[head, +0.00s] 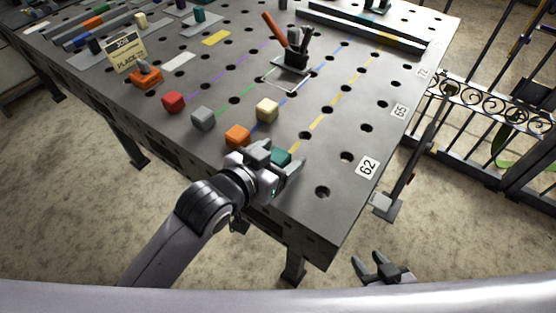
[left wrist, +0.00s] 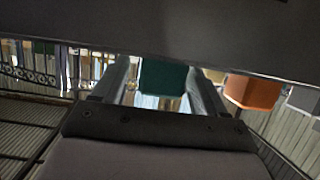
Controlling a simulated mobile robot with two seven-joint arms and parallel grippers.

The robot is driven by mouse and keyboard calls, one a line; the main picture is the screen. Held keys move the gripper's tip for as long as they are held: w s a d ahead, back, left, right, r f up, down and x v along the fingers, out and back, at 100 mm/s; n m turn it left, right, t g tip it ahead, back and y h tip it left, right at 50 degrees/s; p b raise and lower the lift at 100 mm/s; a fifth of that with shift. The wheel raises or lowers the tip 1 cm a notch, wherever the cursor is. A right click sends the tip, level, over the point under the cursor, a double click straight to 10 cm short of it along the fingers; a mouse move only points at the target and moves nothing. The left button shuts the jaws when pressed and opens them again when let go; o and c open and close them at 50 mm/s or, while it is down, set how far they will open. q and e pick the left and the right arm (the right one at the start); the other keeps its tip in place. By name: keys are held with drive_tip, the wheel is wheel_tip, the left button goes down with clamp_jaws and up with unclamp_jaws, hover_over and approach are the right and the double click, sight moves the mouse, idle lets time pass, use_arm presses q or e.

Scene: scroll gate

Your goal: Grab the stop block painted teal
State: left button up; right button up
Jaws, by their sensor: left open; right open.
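The teal stop block (head: 281,157) stands on the perforated metal table near its front edge, partly hidden by my left gripper. My left gripper (head: 284,168) is open with its fingers around the teal block. In the left wrist view the teal block (left wrist: 163,80) shows between the two open fingers (left wrist: 160,85); I cannot tell whether either finger touches it. My right gripper (head: 378,268) is open and empty, low in front of the table and away from the block.
An orange block (head: 237,135) sits just left of my left gripper. A cream block (head: 267,110), a grey block (head: 203,118) and a red block (head: 173,102) stand farther back. A toggle clamp (head: 290,55) is behind them. An iron gate (head: 490,110) stands at the right.

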use_arm(q)
drive_tip(key=c, duration=1.2)
drive_tip(key=shift+c, duration=0.3)
